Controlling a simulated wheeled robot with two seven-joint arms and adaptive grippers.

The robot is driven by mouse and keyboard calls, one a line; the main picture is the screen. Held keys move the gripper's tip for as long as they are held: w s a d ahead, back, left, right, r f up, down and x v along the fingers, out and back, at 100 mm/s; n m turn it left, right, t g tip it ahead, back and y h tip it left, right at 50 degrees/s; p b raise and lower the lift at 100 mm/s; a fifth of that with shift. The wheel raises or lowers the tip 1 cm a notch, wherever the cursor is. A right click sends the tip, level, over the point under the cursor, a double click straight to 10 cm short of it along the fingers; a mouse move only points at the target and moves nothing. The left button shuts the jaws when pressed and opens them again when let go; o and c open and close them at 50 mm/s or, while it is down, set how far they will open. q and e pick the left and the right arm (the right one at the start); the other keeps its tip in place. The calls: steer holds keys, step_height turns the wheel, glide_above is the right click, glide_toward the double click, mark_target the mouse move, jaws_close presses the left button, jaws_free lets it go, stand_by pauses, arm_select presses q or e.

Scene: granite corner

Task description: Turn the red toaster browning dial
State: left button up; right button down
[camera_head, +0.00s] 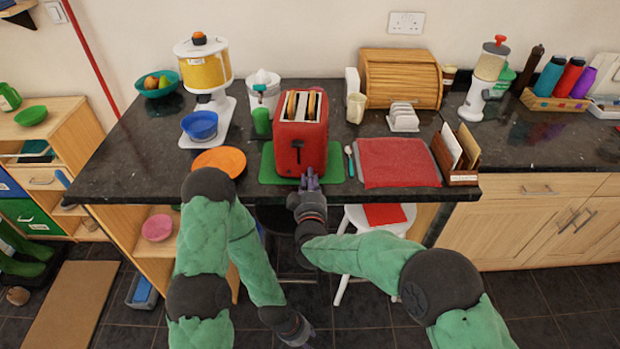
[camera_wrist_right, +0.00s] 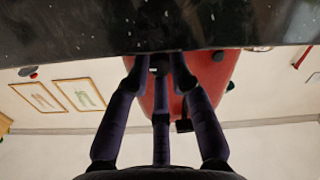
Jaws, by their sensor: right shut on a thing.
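The red toaster (camera_head: 302,135) stands on a green mat (camera_head: 268,165) with bread slices in its slots and a dark lever (camera_head: 297,145) on its front. In the right wrist view the toaster (camera_wrist_right: 190,88) appears upside down. My right gripper (camera_head: 309,178) is at the lower front of the toaster. In the wrist view its fingers (camera_wrist_right: 159,66) are shut around the small dark browning dial (camera_wrist_right: 158,71), mostly hidden between them. In the head view the gripper hides the dial. My left gripper (camera_head: 299,336) hangs low in front of the counter, its fingers unclear.
On the dark counter, an orange plate (camera_head: 219,161) lies left of the toaster and a green cup (camera_head: 261,122) stands beside it. A white stool (camera_head: 352,222) stands below the counter edge.

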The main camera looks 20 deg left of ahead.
steer(key=n+p, duration=0.3)
steer(key=shift+r+n+p, duration=0.25)
steer(key=shift+n+p, duration=0.1)
steer(key=shift+n, duration=0.05)
steer(key=n+p, duration=0.2)
steer(key=n, duration=0.1)
steer(key=shift+a+g, duration=0.1)
steer(key=shift+g, duration=0.2)
steer(key=shift+f+n+h+p, duration=0.15)
steer(key=shift+n+h+p, duration=0.15)
steer(key=shift+n+p, duration=0.6)
steer(key=c, duration=1.1)
jaws_free()
steer(key=shift+a+f, duration=0.1)
steer(key=shift+s, duration=0.15)
